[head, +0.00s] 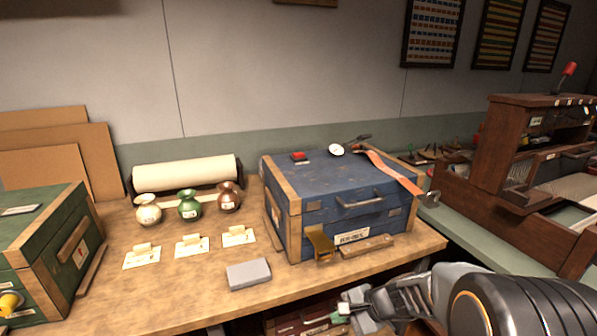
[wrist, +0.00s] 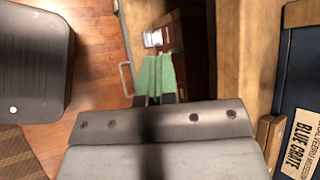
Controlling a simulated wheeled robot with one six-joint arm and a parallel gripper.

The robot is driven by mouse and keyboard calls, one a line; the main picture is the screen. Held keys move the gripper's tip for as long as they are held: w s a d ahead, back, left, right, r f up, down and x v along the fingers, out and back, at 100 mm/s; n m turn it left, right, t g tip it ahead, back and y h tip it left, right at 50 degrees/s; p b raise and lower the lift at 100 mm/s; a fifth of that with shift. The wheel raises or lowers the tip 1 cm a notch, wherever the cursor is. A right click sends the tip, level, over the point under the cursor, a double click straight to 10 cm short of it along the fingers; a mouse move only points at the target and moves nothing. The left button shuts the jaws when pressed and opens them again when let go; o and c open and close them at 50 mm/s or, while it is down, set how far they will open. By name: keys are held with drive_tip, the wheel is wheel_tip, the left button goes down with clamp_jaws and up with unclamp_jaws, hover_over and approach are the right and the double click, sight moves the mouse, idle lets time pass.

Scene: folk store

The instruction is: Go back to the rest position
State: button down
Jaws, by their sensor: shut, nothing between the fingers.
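My gripper (head: 346,308) is low at the table's front edge, right of the picture's middle, with my arm reaching in from the lower right. In the wrist view its dark fingertips (wrist: 154,99) show close together past the grey gripper body, with nothing held between them. A green piece shows just beyond the fingertips; I cannot tell what it is. The blue crate (head: 330,190) stands on the table behind my gripper, and its labelled side (wrist: 303,120) shows at the right of the wrist view.
The wooden table (head: 190,295) bears a grey block (head: 248,273), three small vases with cards, a paper roll (head: 187,174) and a green crate (head: 35,245). A brown wooden cabinet (head: 500,160) stands at right. Below the table edge are stored items (head: 300,324).

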drive_tip(key=s+d+r+n+h+p, duration=0.2)
drive_tip(key=s+r+n+h+p, duration=0.1)
drive_tip(key=r, duration=0.5)
drive_tip(key=s+d+r+n+h+p, duration=0.2)
drive_tip(key=s+r+n+h+p, duration=0.1)
drive_tip(key=r, duration=0.5)
drive_tip(key=s+d+r+n+h+p, duration=0.2)
drive_tip(key=s+r+n+h+p, duration=0.1)
drive_tip(key=r, duration=0.5)
drive_tip(key=s+n+p, duration=0.1)
drive_tip(key=n+p, duration=0.1)
drive_tip(key=p, duration=0.1)
drive_tip(key=shift+s+d+r+n+t+p, duration=0.15)
drive_tip(key=shift+s+r+n+t+p, duration=0.15)
drive_tip(key=shift+n+t+p, duration=0.1)
drive_tip(key=shift+f, duration=0.1)
